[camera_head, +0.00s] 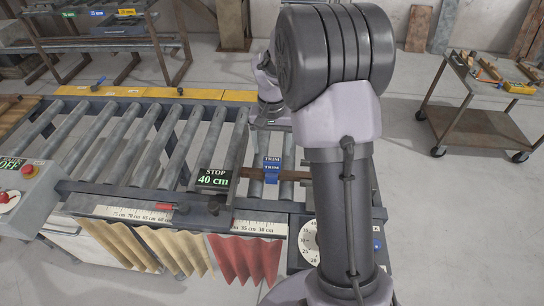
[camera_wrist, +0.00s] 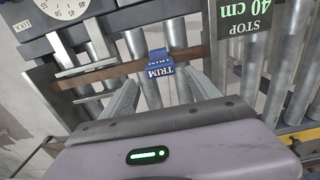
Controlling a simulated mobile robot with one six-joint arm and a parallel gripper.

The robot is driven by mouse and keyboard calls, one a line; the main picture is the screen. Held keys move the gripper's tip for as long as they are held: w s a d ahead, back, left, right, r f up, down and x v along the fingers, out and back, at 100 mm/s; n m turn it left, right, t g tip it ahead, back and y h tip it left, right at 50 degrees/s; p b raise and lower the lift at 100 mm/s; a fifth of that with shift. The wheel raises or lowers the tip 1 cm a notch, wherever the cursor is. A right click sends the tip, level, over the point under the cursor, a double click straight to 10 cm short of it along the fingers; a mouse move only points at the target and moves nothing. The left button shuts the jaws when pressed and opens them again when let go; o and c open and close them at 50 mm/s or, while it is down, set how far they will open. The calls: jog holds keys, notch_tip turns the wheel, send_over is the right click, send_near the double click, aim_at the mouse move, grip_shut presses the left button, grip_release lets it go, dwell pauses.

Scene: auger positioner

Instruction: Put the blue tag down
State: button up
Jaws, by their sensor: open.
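The blue tag (camera_head: 271,169) marked TRIM sits over a narrow brown bar (camera_head: 296,175) on the roller conveyor, right of the STOP 40 cm plate. In the wrist view the blue tag (camera_wrist: 159,64) hangs folded over the brown bar (camera_wrist: 113,78). My gripper (camera_wrist: 164,84) is open. Its two fingers are spread on either side of the tag in that picture, with a gap to each side. No contact with the tag shows. In the head view my own arm hides the fingers.
The STOP 40 cm plate (camera_head: 213,179) stands just left of the tag. A scale strip (camera_head: 150,214) and a round dial (camera_head: 309,240) line the conveyor's front. A red-button box (camera_head: 28,186) is at far left. A cart (camera_head: 478,105) stands at right.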

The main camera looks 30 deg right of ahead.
jog(key=s+a+r+t, duration=0.1)
jog(key=s+a+r, duration=0.15)
jog(key=r, duration=0.25)
jog(key=s+a+r+n+t, duration=0.1)
jog(key=s+a+r, duration=0.15)
jog(key=r, duration=0.25)
jog(key=s+a+r, duration=0.2)
jog(key=a+r, duration=0.2)
jog(key=r, duration=0.1)
jog(key=s+a+r+t+y, duration=0.1)
jog(key=s+a, duration=0.3)
jog(key=s, duration=0.4)
jog(key=s+a+r+n+t+y, duration=0.1)
jog(key=s+a+t, duration=0.1)
jog(key=s+a, duration=0.3)
jog(key=s, duration=0.3)
jog(key=shift+r+t+p, duration=0.15)
jog(key=shift+t+p, duration=0.15)
jog(key=shift+t, duration=0.1)
notch_tip(320, 180, down, 15)
jog(key=b, duration=1.5)
